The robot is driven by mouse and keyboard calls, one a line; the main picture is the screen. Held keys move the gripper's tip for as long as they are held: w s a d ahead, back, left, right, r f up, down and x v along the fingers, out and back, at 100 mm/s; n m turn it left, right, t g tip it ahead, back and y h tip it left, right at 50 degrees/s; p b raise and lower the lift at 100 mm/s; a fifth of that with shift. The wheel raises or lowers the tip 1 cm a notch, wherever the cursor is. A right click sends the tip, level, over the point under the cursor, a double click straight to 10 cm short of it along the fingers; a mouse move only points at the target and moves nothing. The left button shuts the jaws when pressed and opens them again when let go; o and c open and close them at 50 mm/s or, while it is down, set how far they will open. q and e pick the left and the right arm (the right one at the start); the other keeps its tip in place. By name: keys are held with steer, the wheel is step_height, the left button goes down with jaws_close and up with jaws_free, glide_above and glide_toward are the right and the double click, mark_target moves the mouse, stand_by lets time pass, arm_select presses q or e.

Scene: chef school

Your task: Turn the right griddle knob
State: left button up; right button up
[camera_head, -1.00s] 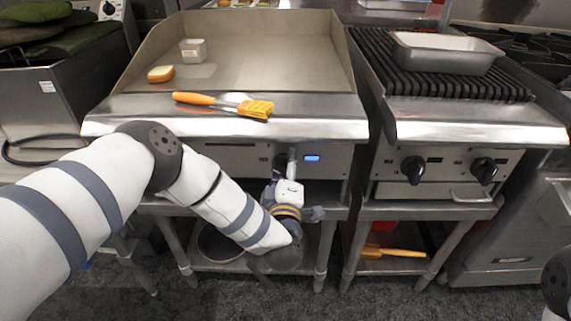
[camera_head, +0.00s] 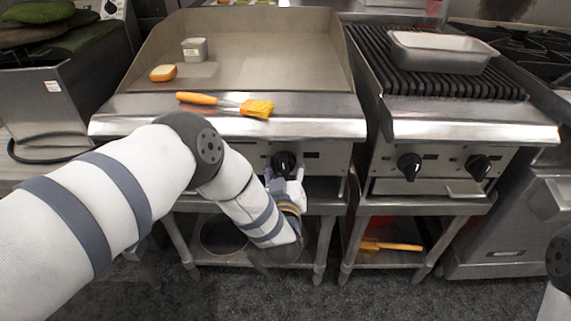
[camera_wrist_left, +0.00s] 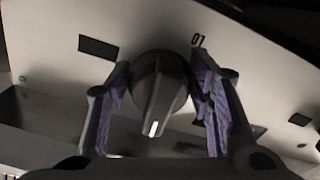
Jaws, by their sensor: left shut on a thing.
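The black griddle knob (camera_head: 284,160) is on the front panel of the griddle (camera_head: 225,128), left of the grill. In the left wrist view the knob (camera_wrist_left: 160,88) sits between the two purple-padded fingers, with a white mark at the lower end of its grip. My left gripper (camera_head: 284,172) reaches it from below and is shut on it, a finger on each side. Thin gaps seem to show beside the knob in the wrist view. My left forearm hides the left part of the panel. My right gripper is out of view.
A brush with an orange handle (camera_head: 197,98) lies on the griddle's front ledge. The grill to the right has two black knobs (camera_head: 409,166) and a metal pan (camera_head: 442,52) on top.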

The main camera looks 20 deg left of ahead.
arm_select(q)
steer(key=shift+m, duration=0.5)
stand_by(0.3)
steer(key=o, duration=0.9)
steer(key=shift+c, duration=0.2)
steer(key=v, duration=1.2)
